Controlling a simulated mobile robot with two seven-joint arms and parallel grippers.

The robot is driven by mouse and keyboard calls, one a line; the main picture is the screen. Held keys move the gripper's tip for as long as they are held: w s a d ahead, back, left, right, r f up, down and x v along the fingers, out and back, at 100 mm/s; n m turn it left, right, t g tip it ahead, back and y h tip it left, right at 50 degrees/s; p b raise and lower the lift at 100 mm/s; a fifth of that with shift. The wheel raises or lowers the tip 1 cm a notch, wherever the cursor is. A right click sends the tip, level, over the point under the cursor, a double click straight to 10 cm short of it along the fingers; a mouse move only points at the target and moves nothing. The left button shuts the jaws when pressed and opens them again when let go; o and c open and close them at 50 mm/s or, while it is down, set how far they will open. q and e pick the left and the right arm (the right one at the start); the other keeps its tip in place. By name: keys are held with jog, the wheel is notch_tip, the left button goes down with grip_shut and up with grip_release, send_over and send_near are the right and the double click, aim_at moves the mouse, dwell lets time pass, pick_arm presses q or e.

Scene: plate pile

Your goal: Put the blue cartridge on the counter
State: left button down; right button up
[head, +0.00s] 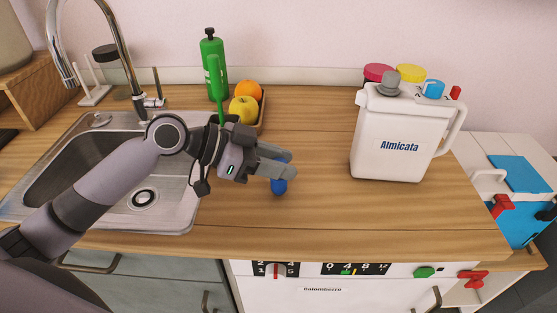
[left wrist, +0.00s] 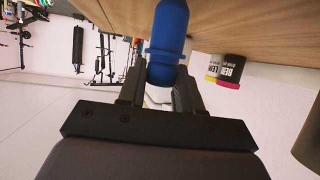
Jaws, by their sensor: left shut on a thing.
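The blue cartridge (left wrist: 169,40) is between the fingers of my left gripper (left wrist: 160,95) in the left wrist view. In the head view the cartridge (head: 279,187) shows mostly below the fingertips, partly hidden by them. My left gripper (head: 277,163) is shut on it, over the wooden counter (head: 310,212). I cannot tell whether the cartridge's lower end touches the counter. My right gripper is in neither view.
A white Almicata jug (head: 392,137) stands to the right on the counter. A green bottle (head: 213,70) and a tray with an orange (head: 248,90) and an apple (head: 243,110) are behind my gripper. The sink (head: 60,165) is at left. Counter between gripper and jug is clear.

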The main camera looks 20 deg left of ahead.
pick_arm(q)
jog(key=shift+f, duration=0.15)
jog(key=c, duration=0.8)
grip_release()
jog(key=shift+o, duration=0.2)
jog(key=shift+r, duration=0.2)
jog(key=b+v, duration=0.2)
jog(key=v, duration=1)
